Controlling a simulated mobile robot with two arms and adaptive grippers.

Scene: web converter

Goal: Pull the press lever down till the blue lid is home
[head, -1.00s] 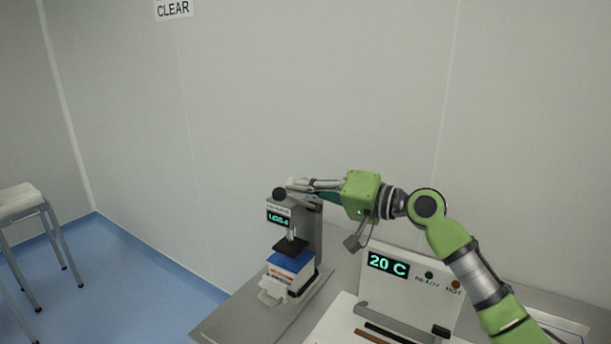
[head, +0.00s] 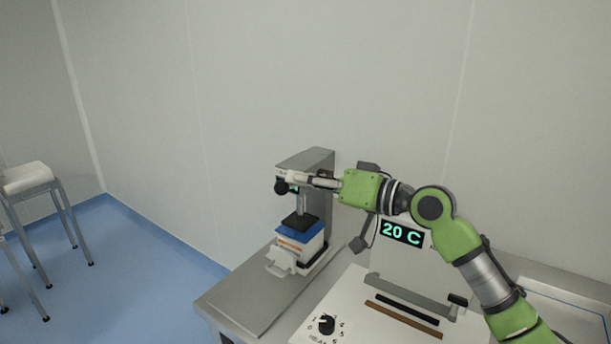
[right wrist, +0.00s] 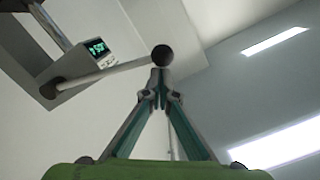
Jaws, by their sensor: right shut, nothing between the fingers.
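The press (head: 318,163) stands on the bench with its lever pointing out to the front. The lever's black ball knob (head: 282,187) is in front of the press head; it also shows in the right wrist view (right wrist: 162,55), on its pale rod (right wrist: 112,72). My right gripper (head: 300,178) is shut and empty, its fingertips at the knob; whether they touch it I cannot tell. The black press pad (head: 305,220) is down at the blue lid (head: 292,231) on a white box (head: 293,248). Any gap under the lid is too small to tell. My left gripper is out of view.
A white heater unit with a "20 C" display (head: 402,233) and a dial (head: 326,324) stands right of the press. The steel bench (head: 235,300) is bare at front left. A stool (head: 27,178) stands far left.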

